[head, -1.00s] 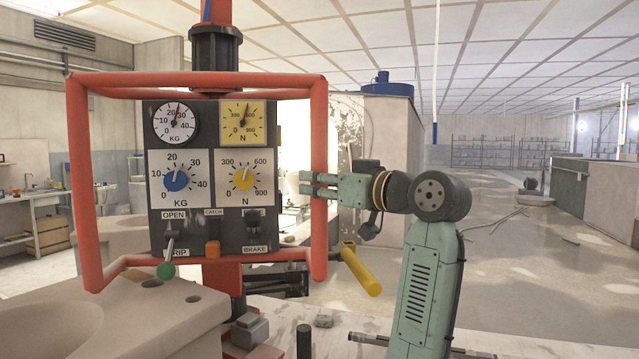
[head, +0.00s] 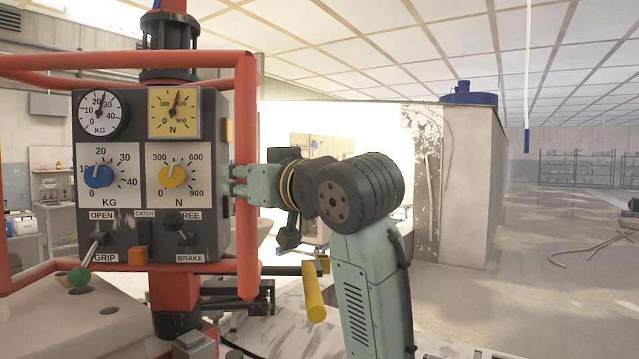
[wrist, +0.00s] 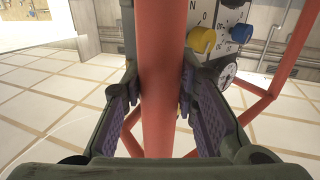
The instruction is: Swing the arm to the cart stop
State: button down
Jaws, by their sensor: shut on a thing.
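The lifting arm's control head is a dark grey box (head: 137,118) with dials and levers, ringed by a red tubular frame (head: 246,120). My gripper (head: 238,182) is shut on the frame's right upright bar. In the wrist view the red bar (wrist: 160,60) runs between both finger pads (wrist: 160,95). The green-knobbed lever (head: 80,276) points down by GRIP; the black lever (head: 180,228) stands up by FREE. An orange catch (head: 138,256) sits between them. I cannot make out a cart stop.
A yellow handle (head: 314,292) sticks out below my wrist. A pale block with round holes (head: 100,325) stands at lower left. A tall grey enclosure (head: 470,190) stands behind my arm. Open floor lies to the right, with a bent bar (head: 600,245) on it.

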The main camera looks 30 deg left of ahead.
jog(key=shift+s+a, duration=0.5)
jog(key=shift+s, duration=0.05)
jog(key=shift+f, duration=0.1)
jog(key=c, duration=1.2)
grip_release()
jog(key=shift+s, duration=0.1)
jog(key=shift+c, duration=0.2)
jog(key=v, duration=1.2)
